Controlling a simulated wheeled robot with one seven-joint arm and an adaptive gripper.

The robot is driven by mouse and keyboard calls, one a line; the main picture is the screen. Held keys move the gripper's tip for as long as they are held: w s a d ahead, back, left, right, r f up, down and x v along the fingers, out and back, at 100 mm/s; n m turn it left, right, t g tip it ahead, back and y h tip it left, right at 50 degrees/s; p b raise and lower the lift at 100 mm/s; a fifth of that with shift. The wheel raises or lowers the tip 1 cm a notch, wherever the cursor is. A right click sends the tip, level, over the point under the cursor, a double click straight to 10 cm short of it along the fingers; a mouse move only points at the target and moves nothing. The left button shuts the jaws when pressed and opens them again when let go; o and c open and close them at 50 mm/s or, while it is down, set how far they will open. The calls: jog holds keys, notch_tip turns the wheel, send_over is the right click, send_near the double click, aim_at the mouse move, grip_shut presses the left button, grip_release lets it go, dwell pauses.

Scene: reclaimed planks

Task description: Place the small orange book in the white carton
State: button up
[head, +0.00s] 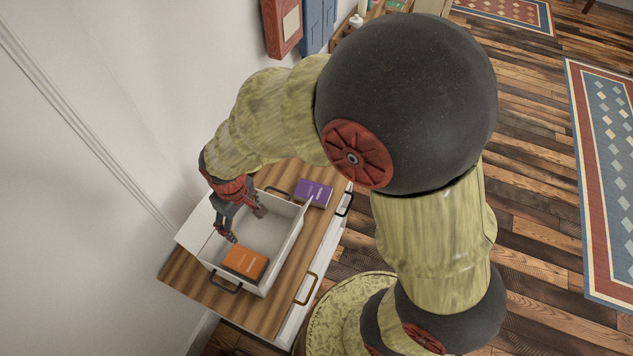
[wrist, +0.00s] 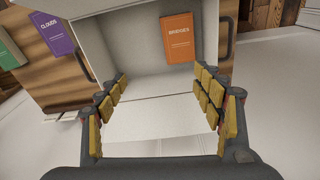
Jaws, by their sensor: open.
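The small orange book (head: 245,262) lies inside the white carton (head: 287,249), at its near end in the head view. In the wrist view the orange book (wrist: 178,38) rests in the carton (wrist: 128,50) close to the wall with the dark handle. The carton is open-topped, with dark handles at its ends, and a white flap shows on one side. My gripper (head: 243,223) is over the carton, fingers apart and empty. In the wrist view my gripper (wrist: 160,105) has nothing between its fingers, and the book is beyond them, not touching.
The carton stands on a wooden-topped cabinet (head: 180,275) against the wall. A purple book (head: 314,193) lies beside the carton; it also shows in the wrist view (wrist: 54,33), next to a green book (wrist: 9,48). Red and blue items hang on the wall.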

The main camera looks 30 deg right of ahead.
jog(key=s+d+r+m+t, duration=0.3)
jog(key=d+r, duration=0.5)
jog(key=r, duration=0.6)
jog(key=s+d+r+m+t, duration=0.1)
jog(key=s+d+r+m, duration=0.1)
jog(key=s+d+r, duration=0.5)
jog(key=s+r, duration=0.1)
jog(key=s, duration=0.2)
jog(key=shift+s+d+r+m, duration=0.25)
jog(key=shift+d+r+m, duration=0.05)
jog(key=shift+r+m, duration=0.1)
